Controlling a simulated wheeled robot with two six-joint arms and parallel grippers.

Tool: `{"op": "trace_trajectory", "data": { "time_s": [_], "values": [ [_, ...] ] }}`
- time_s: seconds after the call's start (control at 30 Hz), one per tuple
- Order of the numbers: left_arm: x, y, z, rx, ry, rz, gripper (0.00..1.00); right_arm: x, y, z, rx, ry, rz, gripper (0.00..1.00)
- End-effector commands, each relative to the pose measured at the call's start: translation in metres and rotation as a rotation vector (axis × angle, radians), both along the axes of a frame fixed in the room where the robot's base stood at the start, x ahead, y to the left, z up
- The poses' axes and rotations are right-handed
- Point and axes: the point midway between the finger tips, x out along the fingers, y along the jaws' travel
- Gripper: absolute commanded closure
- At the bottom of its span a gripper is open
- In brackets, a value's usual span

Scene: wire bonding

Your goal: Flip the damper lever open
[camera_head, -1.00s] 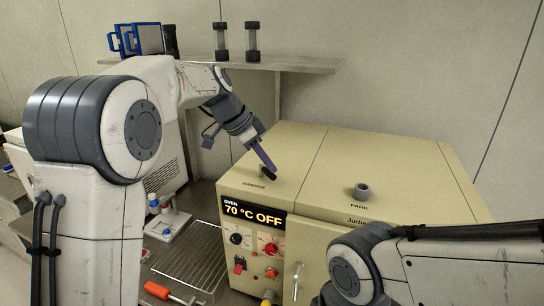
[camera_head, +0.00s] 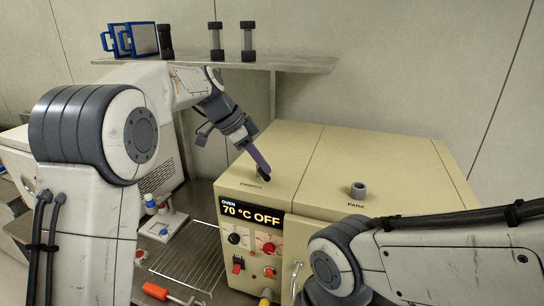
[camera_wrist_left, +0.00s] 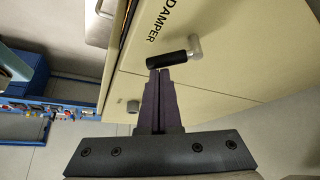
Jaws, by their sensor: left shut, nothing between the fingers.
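The damper lever (camera_head: 264,175) sits on top of the cream oven (camera_head: 295,160), behind the DAMPER label. In the left wrist view the lever shows as a black grip (camera_wrist_left: 173,66) on a short metal pivot (camera_wrist_left: 195,47). My left gripper (camera_head: 262,167) is shut and empty, with its purple fingers angled down at the lever. In the left wrist view the fingertips (camera_wrist_left: 160,73) are right at the outer end of the black grip; whether they touch it I cannot tell. The fingers partly hide the lever in the head view. My right gripper is out of view.
A grey post (camera_head: 358,189) stands by the PARK label on the oven top. The oven display (camera_head: 252,214) reads 70 °C OFF. A shelf (camera_head: 290,62) with black-capped cylinders is behind. A wire rack (camera_head: 190,260) and an orange-handled tool (camera_head: 156,291) lie left of the oven.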

Motion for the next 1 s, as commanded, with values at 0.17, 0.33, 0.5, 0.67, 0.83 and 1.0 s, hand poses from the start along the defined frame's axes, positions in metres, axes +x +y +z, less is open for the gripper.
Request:
{"op": "trace_trajectory", "data": {
  "time_s": [0.17,0.33,0.5,0.67,0.83,1.0],
  "values": [
    [-0.0003,-0.0023,-0.0027,0.003,0.006,-0.034,1.0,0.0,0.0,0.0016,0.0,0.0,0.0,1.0],
    [-0.0007,-0.0042,-0.0029,0.003,0.006,-0.066,1.0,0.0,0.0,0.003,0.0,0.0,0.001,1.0],
    [-0.0008,-0.0056,-0.0025,0.003,0.005,-0.096,1.0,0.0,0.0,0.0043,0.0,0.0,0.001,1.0],
    [-0.0008,-0.0063,-0.0029,0.003,0.005,-0.123,1.0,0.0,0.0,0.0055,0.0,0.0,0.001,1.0],
    [-0.001,-0.0066,-0.0027,0.003,0.006,-0.151,1.0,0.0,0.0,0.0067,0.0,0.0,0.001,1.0],
    [-0.001,-0.0065,-0.0025,0.003,0.004,-0.177,1.0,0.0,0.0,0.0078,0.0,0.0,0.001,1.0]
  ]
}}
